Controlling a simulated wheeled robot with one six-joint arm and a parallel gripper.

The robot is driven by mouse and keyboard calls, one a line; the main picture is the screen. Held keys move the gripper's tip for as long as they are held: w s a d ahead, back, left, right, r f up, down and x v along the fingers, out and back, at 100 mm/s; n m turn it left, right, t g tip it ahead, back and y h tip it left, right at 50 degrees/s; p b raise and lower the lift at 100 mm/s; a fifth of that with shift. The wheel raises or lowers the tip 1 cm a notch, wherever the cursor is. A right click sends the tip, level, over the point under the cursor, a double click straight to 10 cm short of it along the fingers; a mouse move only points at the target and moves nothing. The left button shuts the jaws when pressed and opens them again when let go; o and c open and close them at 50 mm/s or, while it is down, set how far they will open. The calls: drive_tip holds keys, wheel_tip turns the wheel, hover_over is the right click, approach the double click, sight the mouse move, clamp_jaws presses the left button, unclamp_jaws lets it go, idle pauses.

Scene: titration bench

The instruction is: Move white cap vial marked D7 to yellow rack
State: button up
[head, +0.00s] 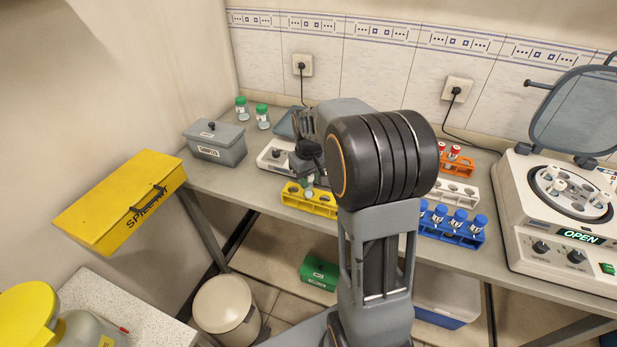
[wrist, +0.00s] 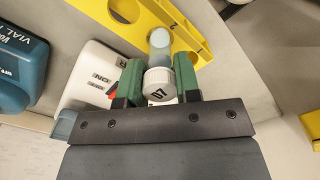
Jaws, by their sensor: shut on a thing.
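The vial marked D7 (wrist: 157,82) has a white cap facing the camera in the wrist view, with its clear body pointing away from me. My gripper (wrist: 152,84) is shut on it, one green finger on each side of the cap. The yellow rack (wrist: 202,44) lies just beyond the vial, which overlaps it in the picture; I cannot tell whether the vial's bottom is in a hole. In the head view the yellow rack (head: 322,207) stands at the bench's front edge, below my gripper (head: 308,178). My arm hides part of the rack there.
A white device (head: 272,158) sits behind the rack, and a grey box (head: 215,153) stands left. A blue rack (head: 465,238) with blue-capped vials, a white rack (head: 458,193) and an orange rack (head: 458,168) are right of my arm. An open centrifuge (head: 535,213) is far right.

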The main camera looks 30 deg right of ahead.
drive_tip(key=shift+f+b, duration=0.55)
drive_tip(key=shift+f, duration=0.4)
drive_tip(key=o, duration=1)
drive_tip(key=shift+c, duration=0.2)
drive_tip(key=shift+r, duration=0.15)
drive_tip(key=shift+r+p, duration=2.9)
drive_tip(key=shift+r, duration=0.55)
